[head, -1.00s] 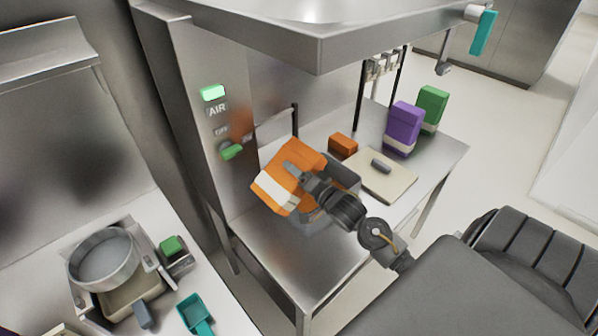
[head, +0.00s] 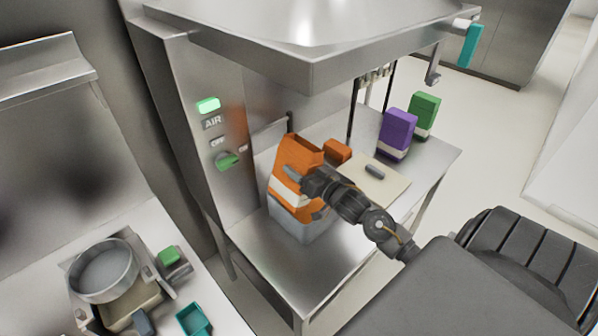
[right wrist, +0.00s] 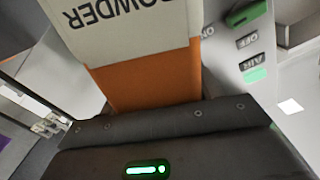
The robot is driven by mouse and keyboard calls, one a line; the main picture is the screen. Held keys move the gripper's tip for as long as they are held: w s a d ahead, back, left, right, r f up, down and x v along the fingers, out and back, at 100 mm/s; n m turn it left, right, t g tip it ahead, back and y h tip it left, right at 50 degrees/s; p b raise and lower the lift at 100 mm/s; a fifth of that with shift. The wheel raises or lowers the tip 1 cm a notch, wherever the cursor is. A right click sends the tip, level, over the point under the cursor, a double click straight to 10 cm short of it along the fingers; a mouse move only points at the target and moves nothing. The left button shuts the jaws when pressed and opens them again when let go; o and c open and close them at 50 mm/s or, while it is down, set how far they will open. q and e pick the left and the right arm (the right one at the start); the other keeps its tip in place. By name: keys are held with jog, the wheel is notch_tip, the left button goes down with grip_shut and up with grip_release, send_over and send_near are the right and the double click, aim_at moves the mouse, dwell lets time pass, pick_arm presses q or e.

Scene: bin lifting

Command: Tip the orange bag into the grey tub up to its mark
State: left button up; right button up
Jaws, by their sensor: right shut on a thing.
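The orange bag (head: 297,158), with a white band, is in my right gripper (head: 308,187) above the grey tub (head: 298,231). The gripper is shut on the bag's side. The bag stands fairly upright with a slight lean, and its lower end overlaps the tub in the head view. The tub sits on the steel bench; its inside and mark are hidden, and I cannot tell how full it is. In the right wrist view the bag (right wrist: 150,82) shows orange below a pale label reading "POWDER" upside down. My left gripper is out of view.
A cream board (head: 375,188) with a grey handle, a small orange block (head: 337,151), a purple bag (head: 397,134) and a green bag (head: 424,113) are on the bench (head: 330,265). A steel hood (head: 310,50) overhangs it. The bench front is clear.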

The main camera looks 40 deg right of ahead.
jog(key=shift+r, duration=0.1)
jog(key=shift+d+f+n+b, duration=0.2)
jog(key=shift+d+n+b, duration=0.35)
jog(key=shift+n, duration=0.65)
jog(key=shift+w+d+n, duration=0.1)
jog(key=shift+d+n, duration=0.7)
jog(key=shift+n, duration=0.1)
jog(key=shift+a, duration=0.15)
